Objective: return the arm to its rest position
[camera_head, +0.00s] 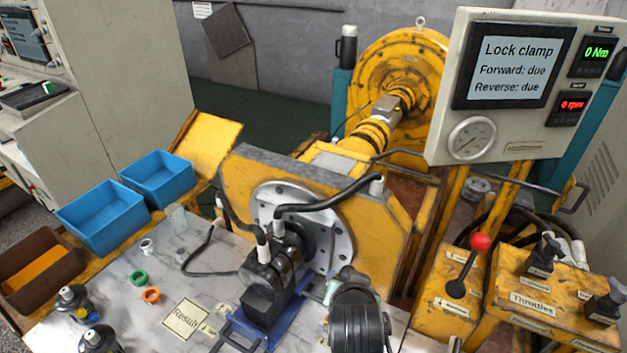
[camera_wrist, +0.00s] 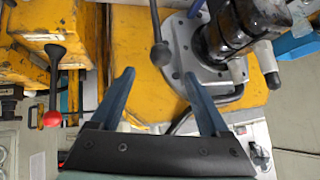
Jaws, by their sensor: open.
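My gripper (camera_wrist: 160,73) is open in the wrist view, with two blue fingers apart and nothing between them. Beyond the fingertips are a grey flange plate (camera_wrist: 180,50) and a dark motor (camera_wrist: 240,28). In the head view, the dark end of my arm (camera_head: 358,322) is low in the middle, just right of the motor (camera_head: 272,270). The motor stands on a blue base against the round flange plate (camera_head: 338,232), with black hoses attached. The fingers are mostly hidden or too small to make out there.
A control panel (camera_head: 494,137) reads "Lock clamp, Forward: due, Reverse: due", 0 Nm and 0 rpm. A red-knobbed lever (camera_head: 480,242) and throttles (camera_head: 541,257) stand right of the arm. Blue bins (camera_head: 103,217), a brown bin (camera_head: 42,267) and small rings (camera_head: 138,278) lie left.

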